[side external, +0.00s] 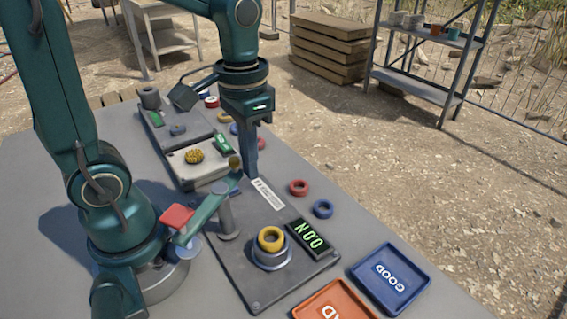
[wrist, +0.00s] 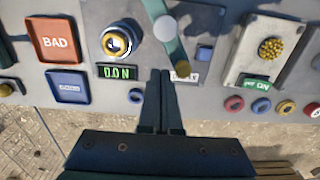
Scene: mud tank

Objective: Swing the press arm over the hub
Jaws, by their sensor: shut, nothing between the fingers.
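The press arm (side external: 213,208) is a green bar on a grey post, with a red block at its near-left end and a brass knob (side external: 235,162) at its far end. It is turned away from the hub (side external: 271,257), which carries a yellow ring (side external: 271,239). The press arm also shows in the wrist view (wrist: 175,48), with the hub (wrist: 119,42) to its left. My gripper (side external: 255,174) is shut and empty, pointing down beside the knob. In the wrist view my fingertips (wrist: 160,72) lie just left of the knob; I cannot tell whether they touch it.
A display (side external: 308,239) by the hub reads 0.0 N. A blue GOOD tray (side external: 418,285) and an orange BAD tray (side external: 300,313) stand at the front right. Red (side external: 299,187) and blue (side external: 323,209) rings lie right of the base plate. A brush station (side external: 171,168) stands behind.

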